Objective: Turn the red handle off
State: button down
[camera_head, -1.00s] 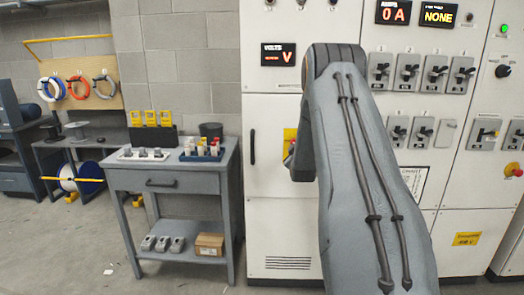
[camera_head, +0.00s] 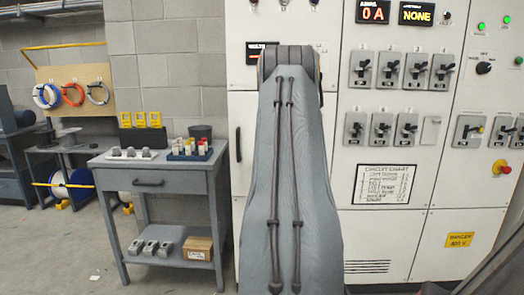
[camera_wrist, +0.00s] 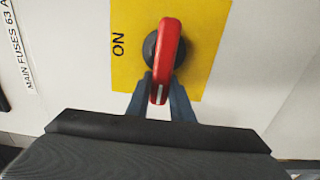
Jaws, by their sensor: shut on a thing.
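The red handle (camera_wrist: 167,45) shows in the wrist view on a dark round base (camera_wrist: 150,50), mounted on a yellow plate (camera_wrist: 208,40) marked ON. Its long end with a white mark points toward the bottom of the picture, tilted slightly. My gripper (camera_wrist: 160,88) has its two fingers on either side of the handle's lower end and is shut on it. In the head view my arm hides the red handle, the yellow plate and my gripper.
A white panel holds several grey lever switches (camera_head: 361,69), a circuit chart (camera_head: 384,185) and lit displays. A red knob (camera_head: 502,168) sits at the right. A grey cart (camera_head: 160,182) stands left of the panel, with open floor further left.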

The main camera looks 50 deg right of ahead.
jog(key=shift+s+d+f, duration=0.2)
jog(key=shift+s+f, duration=0.15)
jog(key=shift+s, duration=0.1)
jog(key=c, duration=1.6)
grip_release()
jog(key=shift+o, duration=0.2)
jog(key=shift+r, duration=0.15)
jog(key=shift+w+r, duration=0.1)
jog(key=shift+w, duration=0.05)
jog(key=b+v, duration=0.1)
jog(key=v, duration=0.7)
jog(key=shift+w, duration=0.15)
